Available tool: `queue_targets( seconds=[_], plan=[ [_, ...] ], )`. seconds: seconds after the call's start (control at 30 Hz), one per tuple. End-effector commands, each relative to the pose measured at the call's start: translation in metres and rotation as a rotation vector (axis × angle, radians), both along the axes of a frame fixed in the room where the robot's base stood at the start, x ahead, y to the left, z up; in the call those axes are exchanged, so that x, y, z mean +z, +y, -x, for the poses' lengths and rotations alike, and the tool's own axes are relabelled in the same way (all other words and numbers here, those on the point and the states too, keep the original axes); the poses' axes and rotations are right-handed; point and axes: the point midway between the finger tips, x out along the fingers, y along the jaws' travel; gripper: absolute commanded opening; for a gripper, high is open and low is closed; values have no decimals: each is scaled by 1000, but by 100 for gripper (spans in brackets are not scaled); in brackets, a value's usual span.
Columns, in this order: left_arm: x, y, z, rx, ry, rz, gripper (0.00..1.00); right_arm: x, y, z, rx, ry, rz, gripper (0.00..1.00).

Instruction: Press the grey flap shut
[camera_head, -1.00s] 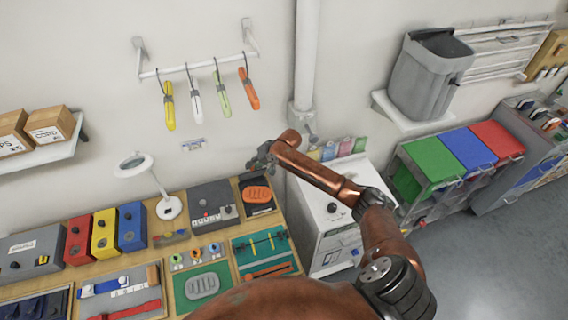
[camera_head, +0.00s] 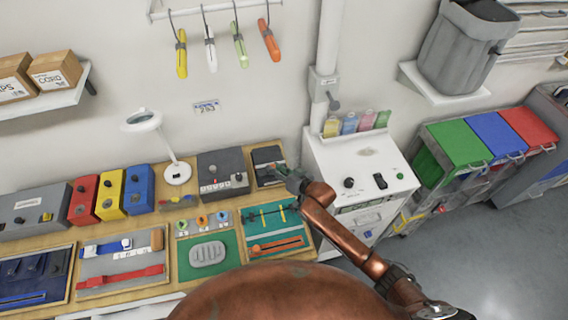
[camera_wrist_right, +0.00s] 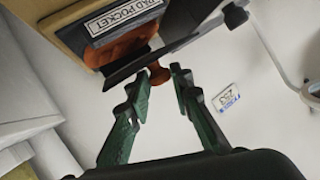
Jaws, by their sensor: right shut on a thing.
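The dark grey flap (camera_wrist_right: 170,45) slants across the top of the right wrist view, beside a dark pocket labelled PAD POCKET (camera_wrist_right: 122,16). Orange padding (camera_wrist_right: 122,48) shows between pocket and flap, so the flap stands at an angle there. A small orange-brown knob (camera_wrist_right: 158,75) sits at the flap's lower edge. My right gripper (camera_wrist_right: 160,82) has its green-padded fingers on both sides of this knob; their exact contact is hard to see. In the head view the right gripper (camera_head: 287,174) is at the dark pocket (camera_head: 267,158) on the bench's back right. My left gripper is not visible.
A grey box with buttons (camera_head: 222,175) stands left of the pocket and a white cabinet (camera_head: 362,165) stands right. A teal tool tray (camera_head: 262,245) lies in front. A white lamp (camera_head: 177,170) is farther left. The wall is behind.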

Motion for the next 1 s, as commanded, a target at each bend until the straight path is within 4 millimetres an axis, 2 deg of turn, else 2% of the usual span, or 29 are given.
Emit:
queue_targets(
  seconds=[0.03, 0.2, 0.77, 0.8, 1.0],
  plan=[
    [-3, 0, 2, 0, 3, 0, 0, -11, 2, 4, 3, 13, 2, 0],
    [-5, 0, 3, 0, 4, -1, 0, -21, 4, 8, 6, 16, 0, 0],
    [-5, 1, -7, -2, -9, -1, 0, -27, 4, 10, 6, 18, 1, 0],
    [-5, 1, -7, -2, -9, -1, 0, -27, 4, 10, 6, 18, 1, 21],
    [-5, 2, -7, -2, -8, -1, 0, -24, 3, 9, 6, 14, 0, 35]
  ],
)
